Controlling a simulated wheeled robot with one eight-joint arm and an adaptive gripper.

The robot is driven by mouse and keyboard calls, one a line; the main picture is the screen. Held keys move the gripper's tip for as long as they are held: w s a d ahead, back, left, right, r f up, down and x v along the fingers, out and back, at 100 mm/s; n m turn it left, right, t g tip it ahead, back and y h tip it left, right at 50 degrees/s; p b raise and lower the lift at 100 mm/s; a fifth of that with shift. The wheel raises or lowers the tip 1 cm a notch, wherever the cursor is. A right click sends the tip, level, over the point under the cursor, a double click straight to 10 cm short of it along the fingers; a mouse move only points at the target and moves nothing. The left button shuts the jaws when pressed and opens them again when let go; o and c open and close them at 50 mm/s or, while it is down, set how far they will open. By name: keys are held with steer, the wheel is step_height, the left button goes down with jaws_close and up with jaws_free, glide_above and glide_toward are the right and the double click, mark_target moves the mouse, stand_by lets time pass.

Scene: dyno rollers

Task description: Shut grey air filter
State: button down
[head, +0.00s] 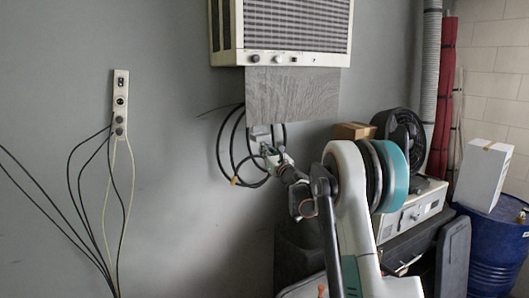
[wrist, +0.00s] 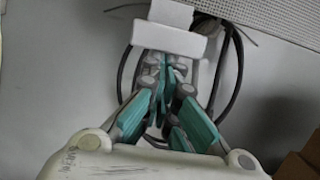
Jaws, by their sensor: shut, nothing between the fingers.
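The grey air filter (head: 292,95) is a flat, streaked grey panel. In the head view it hangs below the front of the wall-mounted air unit (head: 285,25). My gripper (head: 272,150) is just under the panel's lower left part, by a small pale block (head: 261,134). In the wrist view my gripper (wrist: 165,72) has its teal-padded fingers close together and holds nothing. A pale block (wrist: 170,14) and crosspiece (wrist: 168,38) show just beyond the fingertips; I cannot tell whether they touch. A perforated grey surface (wrist: 285,18) fills the upper right corner.
A coiled black cable (head: 228,150) hangs on the wall behind my gripper. At right are a cardboard box (head: 354,130), a black fan (head: 402,135), a blue barrel (head: 495,245) and a white box (head: 483,172). The wall to the left is open apart from a socket strip (head: 120,100) with cables.

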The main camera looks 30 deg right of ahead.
step_height(320, 180, up, 24)
steer(key=p, duration=0.7)
steer(key=shift+r, duration=0.15)
